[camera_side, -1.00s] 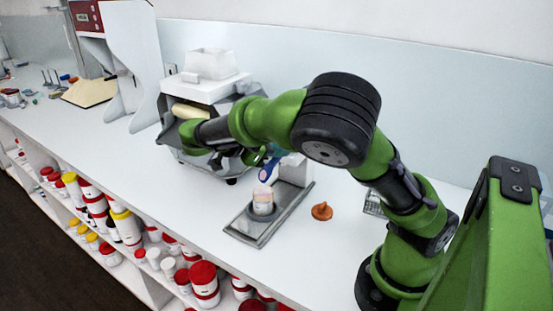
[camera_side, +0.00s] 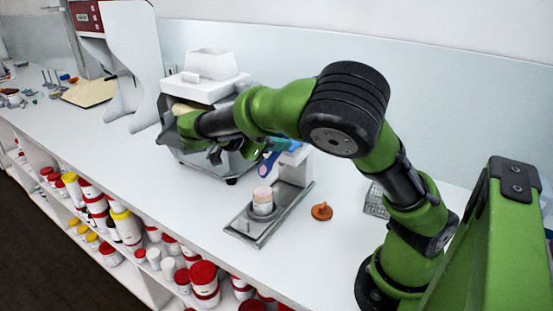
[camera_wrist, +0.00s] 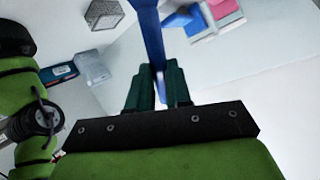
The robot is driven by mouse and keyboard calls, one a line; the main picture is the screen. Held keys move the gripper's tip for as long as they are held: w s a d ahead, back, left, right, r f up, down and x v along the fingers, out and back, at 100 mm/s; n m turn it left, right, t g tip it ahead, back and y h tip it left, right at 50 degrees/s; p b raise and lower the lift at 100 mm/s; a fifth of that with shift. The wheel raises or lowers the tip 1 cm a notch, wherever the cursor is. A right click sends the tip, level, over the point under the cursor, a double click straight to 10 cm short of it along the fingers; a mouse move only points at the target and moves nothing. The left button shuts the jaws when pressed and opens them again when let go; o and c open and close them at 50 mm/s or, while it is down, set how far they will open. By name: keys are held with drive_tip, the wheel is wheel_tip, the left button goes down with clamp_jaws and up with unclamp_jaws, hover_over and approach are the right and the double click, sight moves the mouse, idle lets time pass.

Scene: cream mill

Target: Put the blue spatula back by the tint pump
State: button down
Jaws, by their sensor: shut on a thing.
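The blue spatula (camera_side: 268,163) shows in the side view below my gripper (camera_side: 258,150), tilted, with its lower end above and behind the jar. In the wrist view the spatula (camera_wrist: 151,38) runs up from between the dark fingers of my gripper (camera_wrist: 160,84), which is shut on it. Its far end leaves the top of that picture. In the side view my arm and gripper hide part of the spatula. I cannot tell for sure which thing is the tint pump.
A pale jar (camera_side: 263,201) stands on a grey metal tray (camera_side: 246,229), with a white upright block (camera_side: 295,166) behind it. An orange object (camera_side: 321,211) and a wire basket (camera_side: 374,203) lie to the right. A white-topped machine (camera_side: 207,88) stands behind my gripper.

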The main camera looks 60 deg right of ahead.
drive_tip(key=shift+s+d+r+t+y, duration=0.2)
drive_tip(key=shift+d+t+y, duration=0.1)
drive_tip(key=shift+y, duration=0.6)
drive_tip(key=shift+s+a+f+n+t+y, duration=0.9)
drive_tip(key=shift+f+n+y, duration=0.85)
drive_tip(key=shift+f+n, duration=1.95)
drive_tip(key=shift+s+a+f+n+t+y, duration=0.5)
drive_tip(key=shift+a+f+n+y, duration=1.45)
drive_tip(key=shift+n, duration=3)
drive_tip(key=shift+s+a+f+n+t+y, duration=0.7)
drive_tip(key=shift+f+n+y, duration=0.8)
drive_tip(key=shift+f+n, duration=2.35)
drive_tip(key=shift+s+d+r+n, duration=0.15)
drive_tip(key=shift+d+r+n, duration=0.05)
drive_tip(key=shift+r+n, duration=0.3)
